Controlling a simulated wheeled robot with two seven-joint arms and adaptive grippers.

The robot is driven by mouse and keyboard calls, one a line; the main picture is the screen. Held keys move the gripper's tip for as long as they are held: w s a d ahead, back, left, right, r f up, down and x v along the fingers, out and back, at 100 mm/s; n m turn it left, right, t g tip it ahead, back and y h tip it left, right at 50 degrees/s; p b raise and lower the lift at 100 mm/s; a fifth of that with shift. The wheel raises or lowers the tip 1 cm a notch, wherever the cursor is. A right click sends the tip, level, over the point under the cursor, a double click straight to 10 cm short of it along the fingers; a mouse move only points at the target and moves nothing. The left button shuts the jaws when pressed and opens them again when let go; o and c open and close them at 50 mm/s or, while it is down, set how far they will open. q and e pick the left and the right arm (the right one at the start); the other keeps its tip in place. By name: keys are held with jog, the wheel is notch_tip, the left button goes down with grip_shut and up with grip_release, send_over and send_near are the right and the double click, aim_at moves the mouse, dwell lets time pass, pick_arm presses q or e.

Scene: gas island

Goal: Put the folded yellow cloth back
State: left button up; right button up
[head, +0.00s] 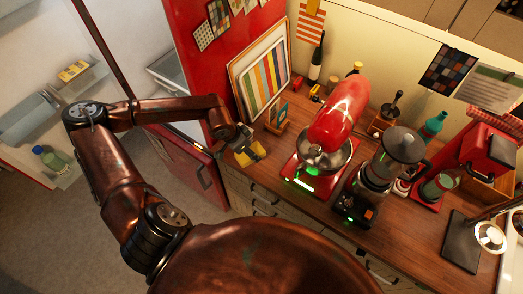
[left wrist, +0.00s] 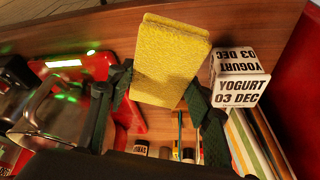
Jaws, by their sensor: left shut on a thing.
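The folded yellow cloth (head: 252,154) is at the left end of the wooden counter, at the tip of my left arm. My left gripper (head: 244,148) is shut on it. In the left wrist view the yellow cloth (left wrist: 170,60) is a thick folded pad between the two dark fingers of the left gripper (left wrist: 160,100), with counter wood behind it. I cannot tell whether the cloth touches the counter. My right gripper is not in view.
A white block lettered YOGURT 03 DEC (left wrist: 240,88) is close beside the cloth. A red stand mixer (head: 345,105) stands to the right, with a blender (head: 385,165) beyond it. A striped board (head: 262,72) leans behind. The red fridge door (head: 185,165) is open at left.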

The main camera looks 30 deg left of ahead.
pick_arm(q)
jog(key=w+f, duration=0.2)
jog(key=w+f+p, duration=0.1)
jog(key=w, duration=0.1)
jog(key=w+f, duration=0.1)
jog(key=f, duration=0.1)
jog(key=shift+w+d+f, duration=0.3)
jog(key=shift+w+f, duration=0.05)
jog(key=shift+w, duration=0.05)
jog(key=shift+w+f+p, duration=0.3)
jog(key=shift+f+p, duration=0.05)
jog(key=shift+f, duration=0.1)
notch_tip(320, 180, down, 2)
jog(key=shift+f, duration=0.15)
jog(key=shift+f+p, duration=0.3)
jog(key=shift+f, duration=0.2)
jog(key=o, duration=0.9)
jog(key=shift+f+b, duration=0.1)
jog(key=shift+b, duration=0.2)
jog(key=shift+c, duration=0.2)
jog(key=o, duration=0.5)
jog(key=shift+c, duration=0.2)
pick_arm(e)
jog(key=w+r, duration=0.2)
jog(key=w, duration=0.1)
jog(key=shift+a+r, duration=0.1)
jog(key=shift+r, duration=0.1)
